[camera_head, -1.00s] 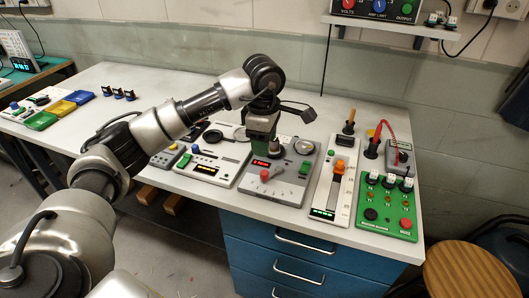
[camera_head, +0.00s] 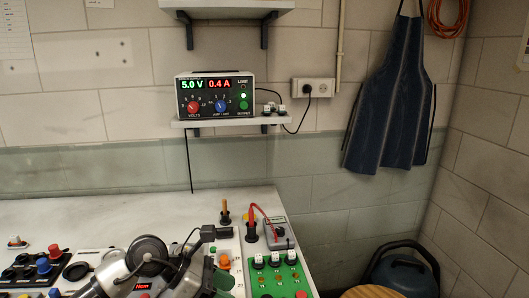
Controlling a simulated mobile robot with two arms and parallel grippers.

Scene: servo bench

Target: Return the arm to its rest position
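My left arm reaches in along the bottom edge of the head view, over the bench. Its gripper (camera_head: 207,280) is at the bottom of the picture, beside the white slider panel and left of the green switch panel (camera_head: 275,268). Its fingertips are hidden or below the frame, so I cannot see whether it is open or holds anything. My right gripper is not in view.
A power supply (camera_head: 215,97) reading 5.0 V and 0.4 A stands on a wall shelf (camera_head: 190,123). A red-leaded meter (camera_head: 279,236) lies behind the green panel. A blue apron (camera_head: 387,105) hangs on the right. The bench's back strip (camera_head: 90,215) is clear.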

